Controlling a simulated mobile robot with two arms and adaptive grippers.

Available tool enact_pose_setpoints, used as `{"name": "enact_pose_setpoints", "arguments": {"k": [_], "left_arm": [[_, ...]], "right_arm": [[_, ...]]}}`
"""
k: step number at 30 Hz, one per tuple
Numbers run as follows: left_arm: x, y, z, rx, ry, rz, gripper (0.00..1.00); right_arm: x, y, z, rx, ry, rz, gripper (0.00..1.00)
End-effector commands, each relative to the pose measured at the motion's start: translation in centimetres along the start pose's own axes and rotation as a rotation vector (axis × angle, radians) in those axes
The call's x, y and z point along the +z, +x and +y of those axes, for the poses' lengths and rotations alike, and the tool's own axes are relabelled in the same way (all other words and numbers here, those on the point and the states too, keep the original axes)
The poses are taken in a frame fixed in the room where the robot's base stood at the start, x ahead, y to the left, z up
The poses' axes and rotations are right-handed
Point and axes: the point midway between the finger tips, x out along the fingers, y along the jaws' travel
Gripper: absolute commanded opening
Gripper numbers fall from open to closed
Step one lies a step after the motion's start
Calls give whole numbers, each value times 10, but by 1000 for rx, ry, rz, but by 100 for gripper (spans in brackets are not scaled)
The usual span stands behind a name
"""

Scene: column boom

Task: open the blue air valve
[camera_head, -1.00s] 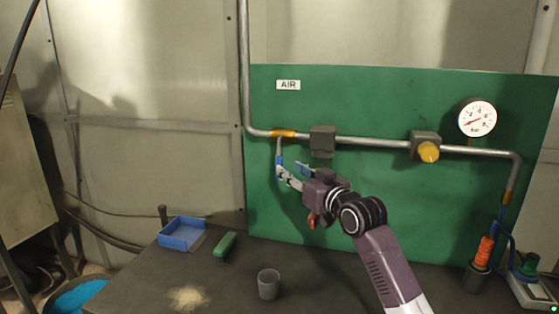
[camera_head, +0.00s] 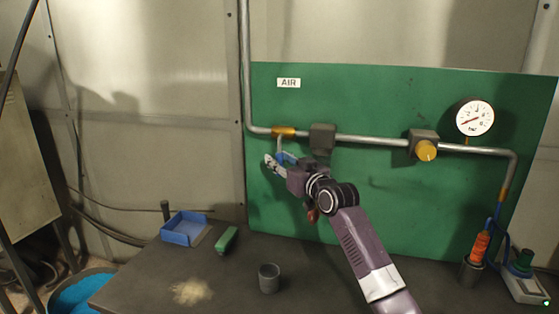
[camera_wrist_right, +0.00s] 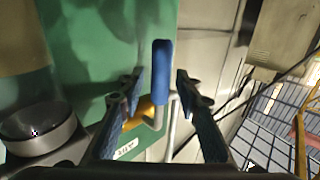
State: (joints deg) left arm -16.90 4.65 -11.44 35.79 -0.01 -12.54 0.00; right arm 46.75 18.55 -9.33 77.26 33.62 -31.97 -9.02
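The air valve has a brass body (camera_head: 284,132) on the pipe, left of the grey block. Its metal lever stem (camera_head: 279,146) hangs down from it in the head view, and my right gripper covers most of the blue handle there. In the right wrist view the blue handle (camera_wrist_right: 161,70) stands between the two fingers of my right gripper (camera_wrist_right: 160,84), with a gap visible on both sides. The brass body also shows behind it (camera_wrist_right: 138,117). My right gripper (camera_head: 277,161) is open in front of the green panel. My left gripper is not in view.
The green panel (camera_head: 400,215) carries a yellow knob (camera_head: 426,151) and a pressure gauge (camera_head: 475,117). On the bench below are a blue tray (camera_head: 183,229), a green block (camera_head: 227,240), a grey cup (camera_head: 268,278) and an orange-handled tool (camera_head: 480,246). Space left of the panel is free.

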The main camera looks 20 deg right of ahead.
Motion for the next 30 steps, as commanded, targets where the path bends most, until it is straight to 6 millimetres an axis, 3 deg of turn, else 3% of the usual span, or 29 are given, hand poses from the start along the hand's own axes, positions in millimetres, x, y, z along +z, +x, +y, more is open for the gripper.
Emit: {"name": "enact_pose_setpoints", "arguments": {"k": [1, 8, 20, 30], "left_arm": [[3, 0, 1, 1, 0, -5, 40], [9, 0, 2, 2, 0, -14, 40], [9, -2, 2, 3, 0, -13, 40], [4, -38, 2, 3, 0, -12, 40]], "right_arm": [[0, 0, 0, 0, 0, 0, 24], [0, 0, 0, 0, 0, -1, 0], [-1, -1, 0, 0, -5, -6, 0], [-8, -7, 8, 2, -109, -108, 0]]}}
